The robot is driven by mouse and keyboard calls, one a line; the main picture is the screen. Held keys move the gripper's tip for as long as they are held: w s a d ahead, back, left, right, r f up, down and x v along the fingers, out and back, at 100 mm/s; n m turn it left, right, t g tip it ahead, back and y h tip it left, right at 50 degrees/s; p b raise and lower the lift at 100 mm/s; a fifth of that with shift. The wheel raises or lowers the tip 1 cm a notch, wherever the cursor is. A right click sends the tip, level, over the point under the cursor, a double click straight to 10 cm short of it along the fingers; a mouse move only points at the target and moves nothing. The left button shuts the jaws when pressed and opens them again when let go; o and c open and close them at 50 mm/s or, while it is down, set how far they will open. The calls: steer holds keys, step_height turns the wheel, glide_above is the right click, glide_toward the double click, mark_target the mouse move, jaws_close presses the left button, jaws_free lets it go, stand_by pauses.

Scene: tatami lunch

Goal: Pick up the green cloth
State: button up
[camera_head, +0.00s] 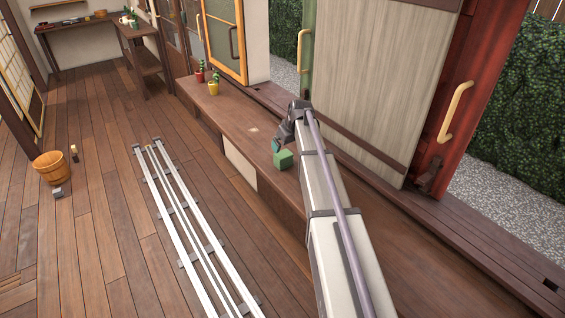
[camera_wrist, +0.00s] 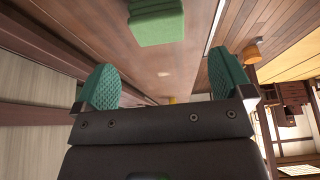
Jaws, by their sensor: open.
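The green cloth (camera_head: 283,159) looks like a small folded block. It lies on the long low wooden bench, just beside my arm in the head view. In the wrist view the green cloth (camera_wrist: 156,22) is at the top, beyond the fingertips and between their lines. My gripper (camera_head: 276,146) is at the end of the arm, close to the cloth in the head view. In the wrist view my gripper (camera_wrist: 164,78) shows two green textured fingers spread wide apart with nothing between them. I see a gap between fingers and cloth.
The wooden bench (camera_head: 236,125) runs along the sliding doors. A wooden bucket (camera_head: 51,168) is on the floor at left. White rails (camera_head: 190,230) lie on the floor.

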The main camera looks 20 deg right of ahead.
mark_target(284, 154)
steer(key=b+x, duration=0.4)
steer(key=x, duration=0.1)
steer(key=b+x, duration=0.5)
steer(key=x, duration=0.1)
steer(key=shift+s+d, duration=0.1)
steer(key=shift+s, duration=0.15)
steer(key=shift+r, duration=0.2)
steer(key=c, duration=1.1)
steer(key=shift+o, duration=0.2)
step_height(284, 154, up, 10)
steer(key=p, duration=1)
steer(key=shift+r+p, duration=0.2)
steer(key=shift+p, duration=0.1)
steer(key=shift+f, duration=0.15)
